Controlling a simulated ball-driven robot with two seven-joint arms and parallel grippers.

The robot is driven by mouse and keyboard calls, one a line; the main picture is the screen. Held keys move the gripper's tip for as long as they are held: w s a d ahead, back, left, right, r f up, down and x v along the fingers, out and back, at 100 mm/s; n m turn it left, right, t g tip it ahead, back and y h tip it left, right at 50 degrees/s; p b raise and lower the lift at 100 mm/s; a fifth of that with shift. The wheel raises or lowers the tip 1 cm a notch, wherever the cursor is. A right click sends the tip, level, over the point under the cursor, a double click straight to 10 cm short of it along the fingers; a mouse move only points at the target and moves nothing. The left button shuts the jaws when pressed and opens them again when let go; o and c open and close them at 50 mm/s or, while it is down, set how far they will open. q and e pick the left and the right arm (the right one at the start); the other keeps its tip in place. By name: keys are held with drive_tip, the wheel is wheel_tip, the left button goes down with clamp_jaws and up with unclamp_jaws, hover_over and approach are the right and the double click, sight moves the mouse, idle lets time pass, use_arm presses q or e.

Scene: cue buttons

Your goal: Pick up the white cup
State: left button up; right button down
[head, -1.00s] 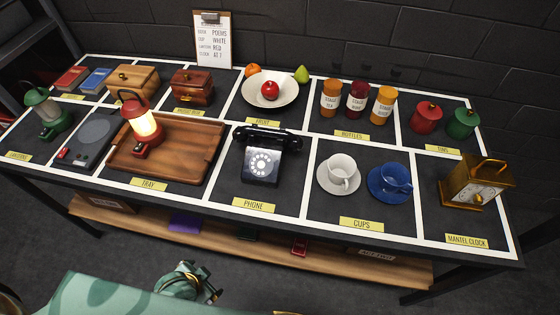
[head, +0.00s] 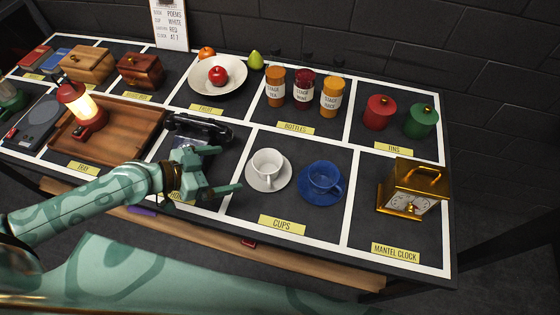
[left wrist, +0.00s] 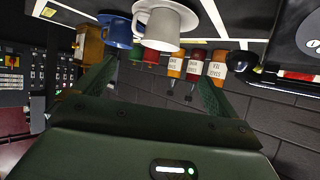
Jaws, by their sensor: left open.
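The white cup (head: 267,164) stands upright on its white saucer (head: 264,184) in the cups section of the table, left of the blue cup (head: 323,178). My left gripper (head: 226,170) is open and empty, just left of the white cup and apart from it, in front of the black phone (head: 200,130). In the left wrist view the white cup (left wrist: 158,26) shows upside down beyond the open fingers, near the top middle, with the blue cup (left wrist: 117,32) beside it. My right gripper is not in view.
A brass mantel clock (head: 412,188) stands to the right. Behind the cups stand several bottles (head: 303,90), and a bowl (head: 218,80) with a red apple. A wooden tray (head: 125,125) with a lit red lantern (head: 82,112) lies left. Bare table surrounds the saucers.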

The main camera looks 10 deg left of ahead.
sight(278, 160)
use_arm(q)
drive_tip(key=x, duration=1.5)
drive_tip(key=shift+w+d+f, duration=0.1)
drive_tip(key=shift+w+f, duration=0.05)
drive_tip(key=shift+f, duration=0.05)
drive_tip(key=c, duration=1.1)
